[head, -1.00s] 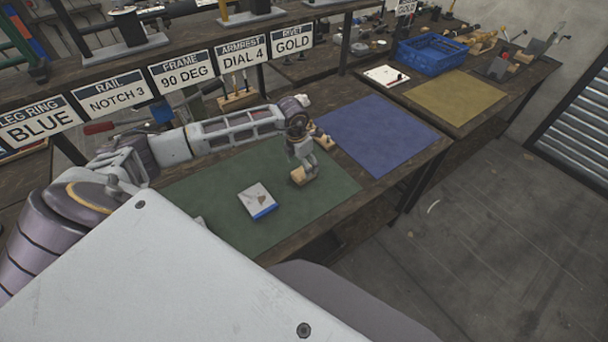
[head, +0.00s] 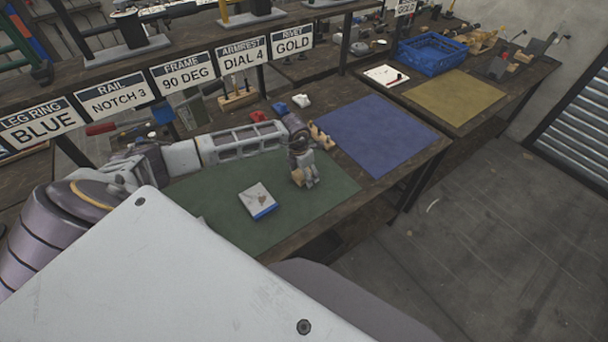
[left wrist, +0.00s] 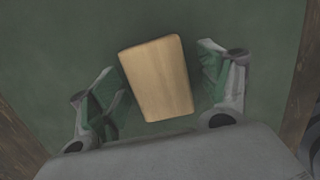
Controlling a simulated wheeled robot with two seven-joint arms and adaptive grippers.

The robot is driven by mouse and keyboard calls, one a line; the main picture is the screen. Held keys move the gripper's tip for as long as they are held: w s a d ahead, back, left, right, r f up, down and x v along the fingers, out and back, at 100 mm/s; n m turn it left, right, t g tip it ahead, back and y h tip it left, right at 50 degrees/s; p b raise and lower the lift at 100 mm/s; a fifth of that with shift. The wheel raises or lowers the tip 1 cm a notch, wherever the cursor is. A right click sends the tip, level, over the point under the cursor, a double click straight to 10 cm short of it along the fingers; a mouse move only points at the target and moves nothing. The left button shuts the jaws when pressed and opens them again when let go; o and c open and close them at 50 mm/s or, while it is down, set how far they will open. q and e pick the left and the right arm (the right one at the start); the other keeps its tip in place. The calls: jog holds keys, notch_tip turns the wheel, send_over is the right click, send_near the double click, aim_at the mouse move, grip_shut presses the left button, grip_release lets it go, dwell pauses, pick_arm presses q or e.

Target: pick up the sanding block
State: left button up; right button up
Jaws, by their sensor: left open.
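The sanding block is a light wooden block (left wrist: 157,78) lying on the green mat (left wrist: 50,45). In the left wrist view it shows whole, slightly tilted, between the two fingers of my left gripper (left wrist: 160,82). The fingers stand apart with a gap on each side of the block. In the head view my left gripper (head: 308,182) points down over the green mat (head: 225,225), and only a small edge of the block (head: 297,178) shows beside it. My right gripper is not in view.
A white-and-blue box (head: 257,200) lies on the green mat, left of the gripper. A stepped wooden piece (head: 320,136) stands behind the gripper. A blue mat (head: 376,134) to the right is clear. Labelled signs (head: 182,74) hang along the shelf edge at the back.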

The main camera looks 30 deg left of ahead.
pick_arm(q)
jog(key=shift+c, duration=0.4)
jog(key=c, duration=1.1)
jog(key=shift+r, duration=0.1)
jog(key=shift+r+b, duration=0.7)
jog(key=shift+r, duration=4.25)
jog(key=o, duration=0.3)
jog(key=shift+f, duration=0.1)
jog(key=shift+c, duration=0.8)
